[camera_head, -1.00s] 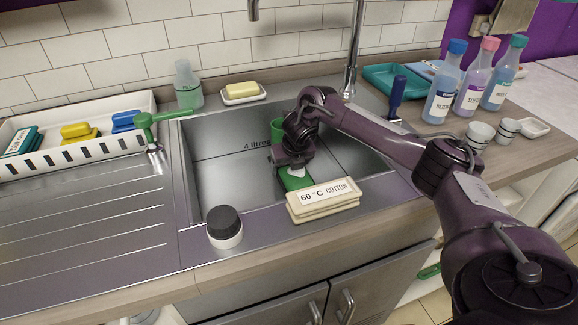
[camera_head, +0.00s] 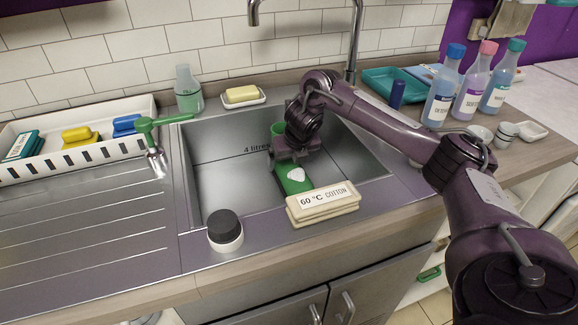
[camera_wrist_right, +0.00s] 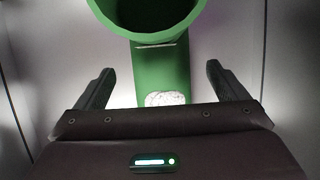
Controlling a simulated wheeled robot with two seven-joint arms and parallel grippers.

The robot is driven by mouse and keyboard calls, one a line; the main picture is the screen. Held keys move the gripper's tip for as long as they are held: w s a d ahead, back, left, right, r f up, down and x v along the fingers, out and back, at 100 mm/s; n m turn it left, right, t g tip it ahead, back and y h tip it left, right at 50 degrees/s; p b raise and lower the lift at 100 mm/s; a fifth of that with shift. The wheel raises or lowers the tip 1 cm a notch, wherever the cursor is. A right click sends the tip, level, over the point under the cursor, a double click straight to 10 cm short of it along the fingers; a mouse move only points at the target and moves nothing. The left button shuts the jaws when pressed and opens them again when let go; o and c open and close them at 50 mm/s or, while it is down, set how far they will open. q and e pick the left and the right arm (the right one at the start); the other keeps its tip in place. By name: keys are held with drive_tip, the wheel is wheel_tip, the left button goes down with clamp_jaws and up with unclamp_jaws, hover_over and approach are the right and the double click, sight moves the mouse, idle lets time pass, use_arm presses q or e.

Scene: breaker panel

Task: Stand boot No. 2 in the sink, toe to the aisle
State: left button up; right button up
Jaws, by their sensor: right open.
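A green boot (camera_head: 294,181) stands upright in the metal sink (camera_head: 222,183), its foot and white toe patch pointing to the sink's front edge. Its round shaft opening shows behind my gripper. In the right wrist view the boot (camera_wrist_right: 161,75) shows its open shaft at the top and its foot running toward my gripper. My right gripper (camera_head: 291,158) is open over the foot, in front of the shaft. In the wrist view its fingers (camera_wrist_right: 158,85) are spread on either side of the foot, with gaps. No number on the boot is readable. My left gripper is not in view.
A stack labelled "60 °C COTTON" (camera_head: 323,199) and a dark-lidded jar (camera_head: 224,229) sit on the sink's front rim. Bottles (camera_head: 468,85) and cups stand right. The sink's left part is clear.

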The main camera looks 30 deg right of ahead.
sight(294, 174)
drive_tip(key=p+v, duration=0.1)
drive_tip(key=v, duration=0.3)
drive_tip(key=shift+r, duration=0.2)
drive_tip(key=shift+p+v, duration=0.55)
drive_tip(key=shift+v, duration=0.2)
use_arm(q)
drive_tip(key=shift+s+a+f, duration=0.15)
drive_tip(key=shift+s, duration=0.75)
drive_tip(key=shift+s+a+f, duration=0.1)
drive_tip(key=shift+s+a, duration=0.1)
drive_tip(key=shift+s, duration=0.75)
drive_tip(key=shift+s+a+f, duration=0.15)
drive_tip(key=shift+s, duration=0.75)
use_arm(e)
drive_tip(key=shift+s+r, duration=0.15)
drive_tip(key=shift+s, duration=0.05)
